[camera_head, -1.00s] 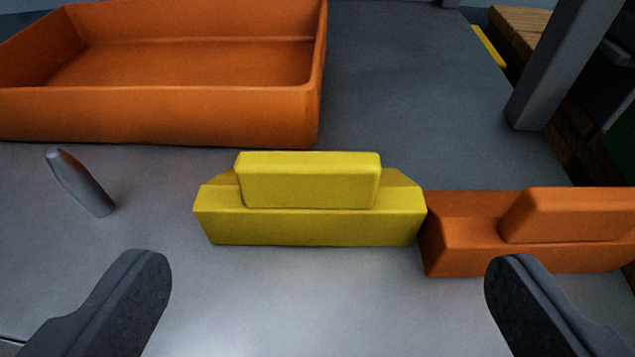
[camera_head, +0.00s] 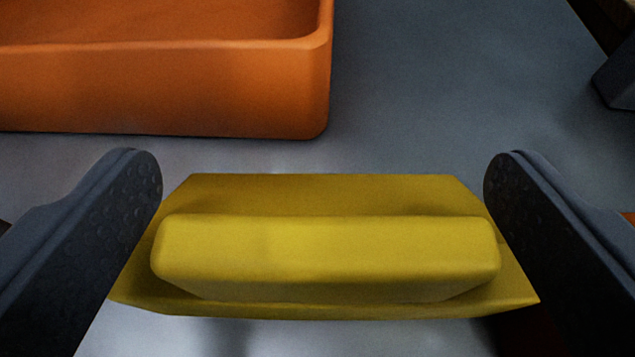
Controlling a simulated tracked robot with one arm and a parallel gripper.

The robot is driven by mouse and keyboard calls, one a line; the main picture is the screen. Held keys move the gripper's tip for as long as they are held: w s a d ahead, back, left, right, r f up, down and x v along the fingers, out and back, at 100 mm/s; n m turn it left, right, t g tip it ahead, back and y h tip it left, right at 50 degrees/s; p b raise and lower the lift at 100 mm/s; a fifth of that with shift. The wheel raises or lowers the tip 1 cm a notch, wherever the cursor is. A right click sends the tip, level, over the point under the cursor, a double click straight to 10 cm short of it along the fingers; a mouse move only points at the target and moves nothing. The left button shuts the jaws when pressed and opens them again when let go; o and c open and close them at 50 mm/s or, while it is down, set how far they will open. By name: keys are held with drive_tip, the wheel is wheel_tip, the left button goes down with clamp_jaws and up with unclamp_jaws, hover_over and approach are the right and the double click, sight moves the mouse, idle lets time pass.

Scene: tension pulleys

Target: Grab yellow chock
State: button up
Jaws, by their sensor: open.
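The yellow chock (camera_head: 325,258) lies on the grey surface in the lower middle of the view, with its raised handle block facing me. My gripper (camera_head: 322,185) is open, with one dark finger at the left end of the chock and one at the right end. The fingers stand on both sides of the chock's handle and overlap its outer ends in the picture. I cannot tell whether either finger touches it.
An orange tray (camera_head: 170,90) stands just behind the chock at the upper left. A sliver of an orange object (camera_head: 628,218) shows behind the right finger. A dark post foot (camera_head: 617,80) is at the right edge.

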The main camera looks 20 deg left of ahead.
drive_tip(key=shift+w, duration=0.1)
drive_tip(key=c, duration=1.2)
drive_tip(key=shift+r, duration=0.15)
